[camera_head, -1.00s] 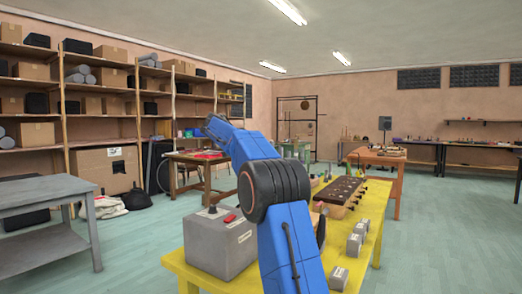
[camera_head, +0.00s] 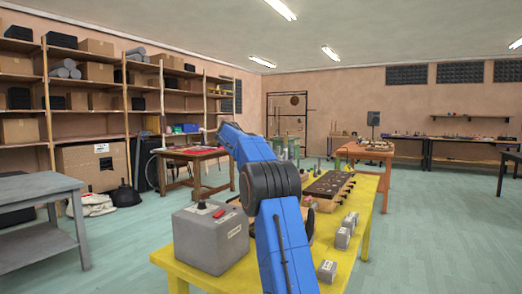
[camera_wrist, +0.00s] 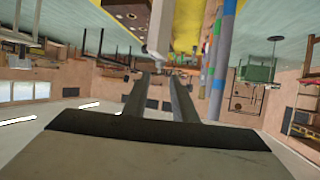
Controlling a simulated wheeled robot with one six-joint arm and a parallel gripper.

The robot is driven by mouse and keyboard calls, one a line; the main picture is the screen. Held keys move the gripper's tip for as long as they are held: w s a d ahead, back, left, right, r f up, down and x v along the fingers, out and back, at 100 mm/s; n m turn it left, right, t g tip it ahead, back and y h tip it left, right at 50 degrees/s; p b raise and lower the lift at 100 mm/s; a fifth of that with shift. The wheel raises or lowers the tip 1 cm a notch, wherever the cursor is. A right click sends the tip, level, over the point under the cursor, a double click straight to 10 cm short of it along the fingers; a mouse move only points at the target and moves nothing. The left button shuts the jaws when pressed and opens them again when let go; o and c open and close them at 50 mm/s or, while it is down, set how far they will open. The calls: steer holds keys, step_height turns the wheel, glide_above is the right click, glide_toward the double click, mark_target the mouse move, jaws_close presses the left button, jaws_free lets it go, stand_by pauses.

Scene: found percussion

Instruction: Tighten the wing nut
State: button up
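I cannot make out a wing nut in either view. A yellow table (camera_head: 253,273) stands in front of me in the head view. On it is a long dark board with a row of round spots (camera_head: 328,184) on a light wooden base. My blue arm reaches over the table and hides part of its top. My gripper (camera_wrist: 156,77) shows in the wrist view as two dark fingers with a gap between them and nothing visible in it. The wrist picture is upside down. The gripper's tips are hidden in the head view.
A grey box (camera_head: 210,240) with a red piece on top stands at the table's near left. Several small grey blocks (camera_head: 343,237) line its right side. A grey bench (camera_head: 40,240) is at the left. Floor is clear right of the yellow table.

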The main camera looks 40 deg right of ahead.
steer(key=shift+x, duration=2.8)
steer(key=shift+c, duration=0.6)
jaws_close()
steer(key=shift+w+d+r+m+g, duration=0.1)
steer(key=shift+w+m+g, duration=0.25)
steer(key=shift+m+g, duration=0.6)
steer(key=shift+w+d+r+m+g, duration=0.1)
steer(key=shift+w+m+g, duration=0.25)
steer(key=shift+m+g, duration=0.55)
steer(key=shift+a+f+g, duration=0.1)
steer(key=shift+g, duration=0.25)
steer(key=shift+s, duration=0.1)
steer(key=shift+o, duration=0.6)
jaws_free()
